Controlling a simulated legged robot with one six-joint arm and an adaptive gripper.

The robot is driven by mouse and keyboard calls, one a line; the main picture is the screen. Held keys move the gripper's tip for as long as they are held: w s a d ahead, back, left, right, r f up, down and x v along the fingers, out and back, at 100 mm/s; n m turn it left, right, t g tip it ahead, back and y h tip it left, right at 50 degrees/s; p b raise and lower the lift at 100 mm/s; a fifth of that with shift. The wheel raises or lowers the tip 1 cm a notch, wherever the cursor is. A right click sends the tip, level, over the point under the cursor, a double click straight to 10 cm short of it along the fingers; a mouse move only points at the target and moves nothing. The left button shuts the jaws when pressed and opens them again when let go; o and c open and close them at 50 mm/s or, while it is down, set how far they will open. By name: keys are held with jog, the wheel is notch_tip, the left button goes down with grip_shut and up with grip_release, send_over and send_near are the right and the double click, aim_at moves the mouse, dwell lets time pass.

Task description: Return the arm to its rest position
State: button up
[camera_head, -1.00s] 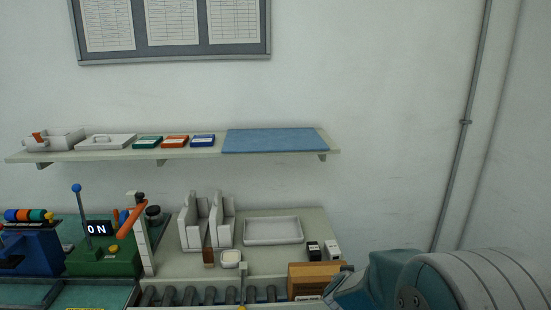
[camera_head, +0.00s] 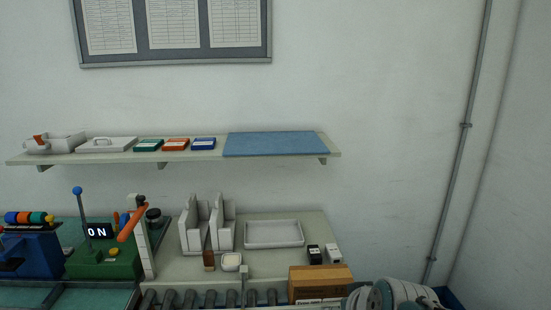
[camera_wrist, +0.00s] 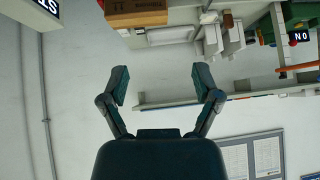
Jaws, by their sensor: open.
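My gripper (camera_wrist: 160,88) shows in the wrist view with its two dark fingers spread wide apart and nothing between them. The wrist picture is upside down, with the wall and shelf behind the fingers. In the head view my arm (camera_head: 395,294) shows only at the bottom right, low beside the cardboard box; the fingers cannot be made out there.
A brown box (camera_head: 320,280) stands at the bench's front right, close to my arm. A white tray (camera_head: 273,245), white upright holders (camera_head: 195,240) and a green ON unit (camera_head: 105,264) stand on the bench. A wall shelf (camera_head: 180,157) is above.

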jog(key=s+d+g+h, duration=0.1)
jog(key=s+d+g, duration=0.1)
jog(key=s, duration=1)
jog(key=shift+s+d+r+m+h, duration=0.15)
jog(key=shift+s+d+m+h, duration=0.15)
jog(key=shift+d+m+h, duration=0.15)
